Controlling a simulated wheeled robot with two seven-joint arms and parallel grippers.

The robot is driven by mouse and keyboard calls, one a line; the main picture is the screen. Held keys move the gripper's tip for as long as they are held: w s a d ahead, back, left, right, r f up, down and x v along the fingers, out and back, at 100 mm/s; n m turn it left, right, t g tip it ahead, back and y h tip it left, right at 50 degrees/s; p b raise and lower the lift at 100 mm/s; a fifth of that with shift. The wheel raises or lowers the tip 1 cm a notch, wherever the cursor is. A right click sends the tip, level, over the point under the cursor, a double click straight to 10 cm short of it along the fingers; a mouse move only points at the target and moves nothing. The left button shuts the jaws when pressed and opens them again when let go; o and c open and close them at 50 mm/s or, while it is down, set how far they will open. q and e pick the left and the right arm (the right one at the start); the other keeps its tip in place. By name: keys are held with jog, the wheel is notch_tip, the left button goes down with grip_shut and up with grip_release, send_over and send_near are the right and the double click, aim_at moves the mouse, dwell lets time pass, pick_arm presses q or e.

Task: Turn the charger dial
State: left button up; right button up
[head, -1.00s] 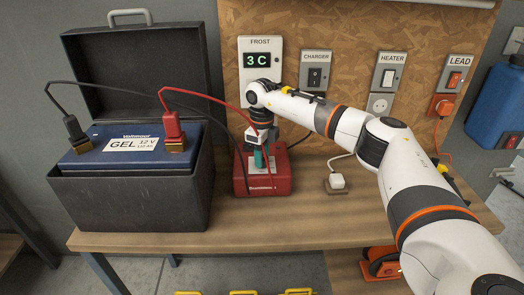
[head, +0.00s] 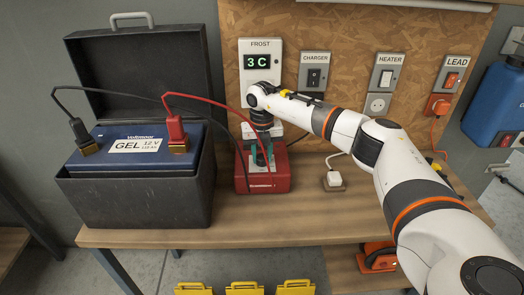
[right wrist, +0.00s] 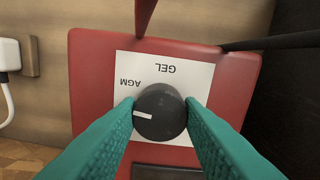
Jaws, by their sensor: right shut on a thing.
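The charger is a red box (head: 279,182) on the bench, below the frost display. In the right wrist view its red top (right wrist: 90,80) carries a white label (right wrist: 203,78) with "GEL" and "AGM" upside down. The round black dial (right wrist: 160,113) sits on that label, its white mark pointing left, just below "AGM" in the picture. My right gripper (right wrist: 160,103) has its teal fingers on either side of the dial, shut on it. In the head view the right gripper (head: 262,158) is over the charger top and hides the dial. My left gripper is out of view.
Black and red leads run from the charger to a blue battery (head: 113,134), marked GEL 12 V, in a dark open case (head: 135,200). A white plug (head: 334,181) lies right of the charger. The wall panel has charger (head: 314,72) and heater (head: 387,75) switches.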

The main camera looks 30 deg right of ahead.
aim_at(262, 156)
jog(key=m+p, duration=0.1)
jog(key=m, duration=0.3)
jog(key=shift+r+m+p, duration=0.2)
jog(key=shift+m+p, duration=0.1)
jog(key=shift+p, duration=0.05)
jog(key=m+p, duration=0.1)
jog(key=m, duration=0.2)
jog(key=shift+w+m, duration=0.1)
jog(key=shift+m, duration=0.3)
jog(key=m+p, duration=0.2)
jog(key=m, duration=0.2)
jog(key=shift+p, duration=0.3)
jog(key=shift+m+p, duration=0.85)
jog(key=shift+m, duration=1.15)
jog(key=shift+f, duration=0.1)
jog(key=o, duration=1)
jog(key=shift+c, duration=0.2)
notch_tip(262, 156, up, 12)
jog(key=b, duration=0.3)
